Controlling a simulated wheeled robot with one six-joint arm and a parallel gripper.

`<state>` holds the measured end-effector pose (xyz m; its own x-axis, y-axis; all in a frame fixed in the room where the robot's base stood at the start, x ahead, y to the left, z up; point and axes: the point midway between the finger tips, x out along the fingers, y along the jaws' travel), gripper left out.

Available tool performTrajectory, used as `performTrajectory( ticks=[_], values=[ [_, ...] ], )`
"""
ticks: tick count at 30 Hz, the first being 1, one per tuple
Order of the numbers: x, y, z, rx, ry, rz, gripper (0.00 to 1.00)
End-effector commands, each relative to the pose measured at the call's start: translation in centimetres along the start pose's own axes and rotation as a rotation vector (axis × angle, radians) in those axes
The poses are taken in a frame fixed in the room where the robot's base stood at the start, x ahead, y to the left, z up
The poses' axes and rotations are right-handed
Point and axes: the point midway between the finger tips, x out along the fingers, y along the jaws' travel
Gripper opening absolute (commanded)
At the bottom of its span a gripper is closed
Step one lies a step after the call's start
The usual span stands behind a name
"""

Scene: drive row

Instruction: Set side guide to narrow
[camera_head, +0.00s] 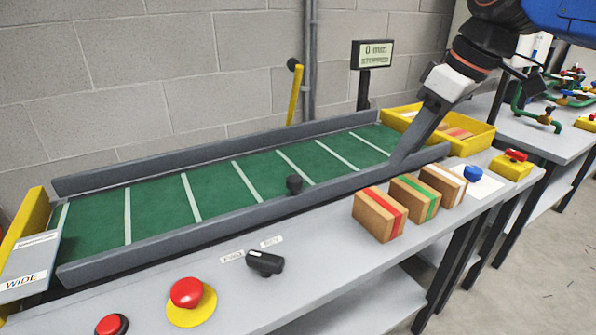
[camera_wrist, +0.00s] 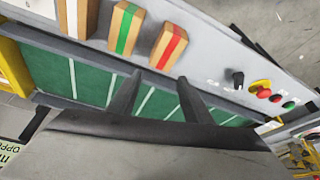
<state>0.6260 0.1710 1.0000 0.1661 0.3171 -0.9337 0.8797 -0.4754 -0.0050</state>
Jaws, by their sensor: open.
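The side guide is probably the grey near rail (camera_head: 225,222) along the green belt, with a small black knob (camera_head: 294,184) on it near the middle. A grey plate at the belt's left end carries a WIDE label (camera_head: 25,280). My gripper (camera_head: 398,163) hangs over the right part of the belt, close to the near rail. In the wrist view its two dark fingers (camera_wrist: 159,76) are apart with nothing between them, over the belt. Whether the fingertips touch the rail, I cannot tell. The black knob is not clearly visible in the wrist view.
Boxes with red (camera_head: 380,215), green (camera_head: 414,198) and white bands stand on the front ledge. A black selector (camera_head: 265,262), red stop button (camera_head: 187,293) and another red button (camera_head: 112,324) lie left. The display (camera_head: 372,54) reads STOPPED. A yellow bin (camera_head: 485,136) stands right.

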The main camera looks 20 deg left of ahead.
Motion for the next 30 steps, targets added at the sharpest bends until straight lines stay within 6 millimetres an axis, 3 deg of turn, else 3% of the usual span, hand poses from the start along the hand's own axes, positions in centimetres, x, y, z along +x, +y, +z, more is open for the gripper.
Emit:
performTrajectory(
  ticks=[1,6,11,16,20,30],
  values=[
    [-0.3,-0.8,-2.6,-0.072,0.002,-0.028,0.45],
    [-1.4,-3.8,-9.3,-0.291,0.012,-0.115,0.45],
    [-1.9,-6.0,-12.9,-0.42,0.022,-0.163,0.45],
    [-1.8,-6.9,-13.9,-0.465,0.025,-0.181,0.45],
    [-0.7,-7.1,-13.9,-0.465,0.024,-0.181,0.45],
    [5.0,-8.1,-13.7,-0.463,0.023,-0.182,0.45]
  ],
)
